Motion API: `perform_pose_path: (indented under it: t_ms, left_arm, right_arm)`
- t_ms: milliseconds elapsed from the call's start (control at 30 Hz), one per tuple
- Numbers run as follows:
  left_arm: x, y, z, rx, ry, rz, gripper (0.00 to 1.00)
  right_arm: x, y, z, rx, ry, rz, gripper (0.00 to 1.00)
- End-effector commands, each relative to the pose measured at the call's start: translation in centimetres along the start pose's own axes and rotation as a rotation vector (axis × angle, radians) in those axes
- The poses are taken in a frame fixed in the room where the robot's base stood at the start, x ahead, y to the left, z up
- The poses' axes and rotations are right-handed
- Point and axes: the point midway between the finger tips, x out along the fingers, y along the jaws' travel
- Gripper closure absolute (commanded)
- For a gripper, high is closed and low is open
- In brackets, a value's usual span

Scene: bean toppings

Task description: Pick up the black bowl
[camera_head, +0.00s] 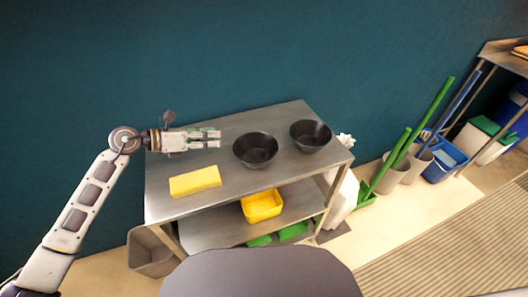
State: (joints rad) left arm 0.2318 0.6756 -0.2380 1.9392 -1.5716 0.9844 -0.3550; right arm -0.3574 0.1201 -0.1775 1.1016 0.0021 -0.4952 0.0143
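Two black bowls stand upright on the top of a metal table. One black bowl (255,150) is near the middle of the top, and the other black bowl (310,136) is to its right, near the right end. Both look empty. My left gripper (216,138) is above the left part of the tabletop, pointing right. Its fingers look spread with nothing between them. It is left of the nearer bowl, apart from it. My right gripper is not in view.
The metal table (222,198) also holds a yellow block (195,181) at its front left. A yellow bin (262,206) sits on the lower shelf. A teal wall (230,50) is behind. Grey buckets and green-handled tools stand on the floor at right.

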Motion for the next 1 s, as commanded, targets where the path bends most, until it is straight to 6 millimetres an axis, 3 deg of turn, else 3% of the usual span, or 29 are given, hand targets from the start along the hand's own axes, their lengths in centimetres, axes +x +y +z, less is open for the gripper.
perform_pose_path:
  t_ms: [567,1000]
  left_arm:
    - [0.3,0.1,0.0,0.001,0.003,0.001,0.63]
    - [4.2,0.1,0.0,0.000,0.001,0.000,0.63]
  right_arm:
    - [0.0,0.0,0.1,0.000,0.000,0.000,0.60]
    - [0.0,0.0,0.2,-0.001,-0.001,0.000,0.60]
